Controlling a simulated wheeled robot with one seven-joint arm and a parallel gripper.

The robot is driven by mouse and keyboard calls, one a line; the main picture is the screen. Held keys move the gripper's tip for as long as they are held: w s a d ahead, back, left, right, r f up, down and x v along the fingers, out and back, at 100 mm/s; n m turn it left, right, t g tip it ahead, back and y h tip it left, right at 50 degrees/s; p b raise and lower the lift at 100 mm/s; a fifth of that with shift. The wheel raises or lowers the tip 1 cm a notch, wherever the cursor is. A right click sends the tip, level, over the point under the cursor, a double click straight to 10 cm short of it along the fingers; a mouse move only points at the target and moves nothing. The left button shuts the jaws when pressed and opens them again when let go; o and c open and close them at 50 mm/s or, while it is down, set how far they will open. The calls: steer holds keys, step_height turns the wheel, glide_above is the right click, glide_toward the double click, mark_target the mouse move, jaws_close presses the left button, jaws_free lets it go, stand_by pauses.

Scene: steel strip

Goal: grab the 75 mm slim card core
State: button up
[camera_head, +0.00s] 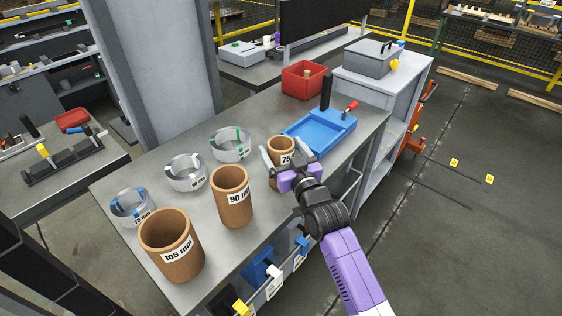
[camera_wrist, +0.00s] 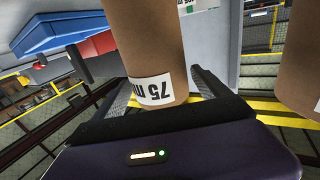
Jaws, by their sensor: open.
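The 75 mm slim card core (camera_head: 281,146) is a brown tube standing upright on the steel bench, the smallest of the brown tubes. My gripper (camera_head: 285,153) is open, with one finger on each side of it in the head view. In the wrist view the core (camera_wrist: 150,45) stands between the two open fingers, its "75" label facing the palm. Gaps show beside it there; I cannot tell whether either finger touches. My gripper hides part of the core and its label in the head view.
The 90 mm core (camera_head: 232,197) and 105 mm core (camera_head: 170,245) stand to the left. Several steel strip coils (camera_head: 186,172) sit behind them. A blue tray-like fixture (camera_head: 318,132) with a black post is close behind the 75 mm core. A red bin (camera_head: 303,81) stands farther back.

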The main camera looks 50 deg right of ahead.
mark_target(276, 141)
steer(key=shift+x, duration=1.75)
jaws_close()
